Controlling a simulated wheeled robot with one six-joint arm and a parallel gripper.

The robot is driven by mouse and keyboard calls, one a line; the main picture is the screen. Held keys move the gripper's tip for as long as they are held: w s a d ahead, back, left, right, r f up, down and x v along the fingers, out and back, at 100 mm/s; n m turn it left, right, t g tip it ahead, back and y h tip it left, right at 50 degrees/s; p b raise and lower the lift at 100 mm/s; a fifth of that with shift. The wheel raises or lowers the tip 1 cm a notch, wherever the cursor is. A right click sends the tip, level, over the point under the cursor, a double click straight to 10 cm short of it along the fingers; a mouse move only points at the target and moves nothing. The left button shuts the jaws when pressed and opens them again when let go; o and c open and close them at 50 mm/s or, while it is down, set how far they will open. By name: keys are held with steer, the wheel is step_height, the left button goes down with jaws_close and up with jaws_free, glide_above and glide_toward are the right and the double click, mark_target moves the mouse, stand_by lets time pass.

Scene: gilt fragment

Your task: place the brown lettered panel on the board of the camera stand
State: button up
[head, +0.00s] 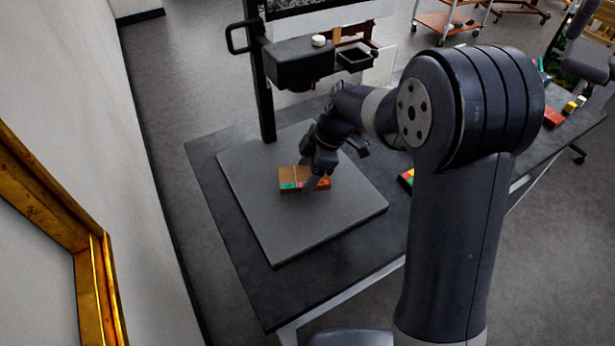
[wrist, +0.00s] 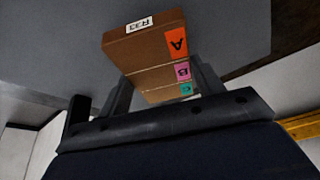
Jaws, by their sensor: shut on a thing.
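The brown lettered panel (head: 289,175) is a box-like block with colored tabs along one edge. In the wrist view the panel (wrist: 148,50) shows tabs A, B and C and a white label on its end. My gripper (head: 312,184) is shut on the panel, with a finger on each side of it in the wrist view (wrist: 160,97). The grey board of the camera stand (head: 330,230) lies on the dark table, and the panel is over its middle. I cannot tell whether the panel touches the board.
The stand's black column (head: 262,100) and camera head (head: 300,62) rise behind and above my gripper. Another colored-tab item (head: 406,178) lies on the table (head: 290,295) right of the board. A gilt frame (head: 75,225) is at the left. The board's front is clear.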

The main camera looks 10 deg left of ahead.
steer(key=shift+f+p, duration=0.4)
steer(key=shift+f, duration=1.35)
steer(key=shift+f, duration=0.2)
steer(key=o, duration=1)
steer(key=shift+r, duration=0.1)
steer(key=shift+r, duration=0.15)
steer(key=b+v, duration=0.1)
steer(key=v, duration=1.1)
steer(key=shift+d, duration=0.1)
